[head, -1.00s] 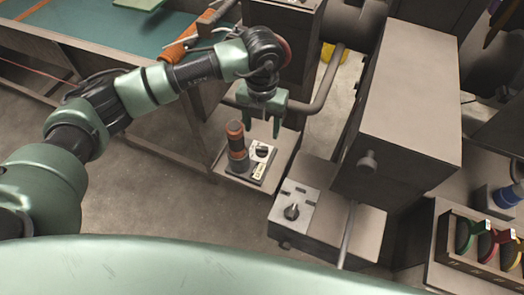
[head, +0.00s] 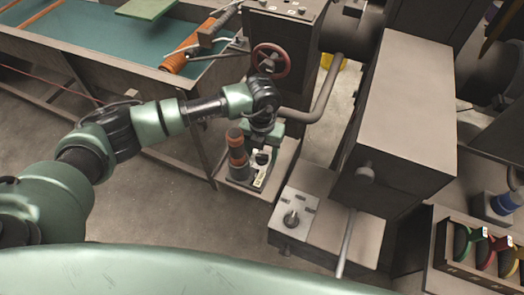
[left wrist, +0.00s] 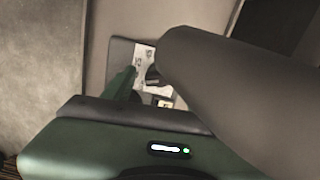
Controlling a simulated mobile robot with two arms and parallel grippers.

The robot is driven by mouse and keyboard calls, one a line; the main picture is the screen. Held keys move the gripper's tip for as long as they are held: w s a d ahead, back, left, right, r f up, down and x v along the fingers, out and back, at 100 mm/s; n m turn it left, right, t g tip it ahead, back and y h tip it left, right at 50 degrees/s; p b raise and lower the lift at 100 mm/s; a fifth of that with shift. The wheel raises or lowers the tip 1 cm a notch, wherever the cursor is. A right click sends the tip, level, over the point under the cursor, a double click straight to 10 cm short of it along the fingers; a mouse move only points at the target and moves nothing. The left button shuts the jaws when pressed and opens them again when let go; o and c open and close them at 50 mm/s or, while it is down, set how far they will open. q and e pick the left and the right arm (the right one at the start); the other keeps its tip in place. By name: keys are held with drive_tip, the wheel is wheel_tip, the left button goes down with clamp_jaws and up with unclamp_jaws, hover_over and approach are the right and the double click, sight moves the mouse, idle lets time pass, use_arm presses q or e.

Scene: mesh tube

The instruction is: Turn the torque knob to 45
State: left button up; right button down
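A white plate (head: 260,178) with a dark knob (head: 262,158) and a yellowish label lies on a low platform at centre. In the left wrist view the plate (left wrist: 146,62) and dark knob (left wrist: 152,74) are partly covered. My left gripper (head: 262,150) points down right over this knob. One green finger (left wrist: 122,84) shows left of the knob with a gap; the other is hidden, and I see no firm grip. A second dark knob (head: 291,219) sits on a grey panel of a box to the right. Which is the torque knob I cannot read. My right gripper is out of view.
An orange and dark upright cylinder (head: 237,155) stands close left of the plate. A big grey-brown rounded body (left wrist: 245,95) blocks the wrist view's right side. A tall grey cabinet (head: 395,120), a red handwheel (head: 270,61) and a pipe (head: 322,95) are nearby.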

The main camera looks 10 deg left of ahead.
sight(262, 155)
use_arm(q)
clamp_jaws()
drive_tip(key=shift+f+m+b, duration=0.15)
drive_tip(key=shift+m+b, duration=0.45)
drive_tip(key=shift+b, duration=0.35)
drive_tip(key=m+b, duration=0.5)
drive_tip(key=b, duration=0.1)
drive_tip(key=shift+m+b, duration=1.2)
drive_tip(key=shift+r, duration=0.2)
drive_tip(key=shift+o, duration=0.4)
unclamp_jaws()
drive_tip(key=shift+r+b, duration=0.6)
drive_tip(key=shift+r, duration=3.3)
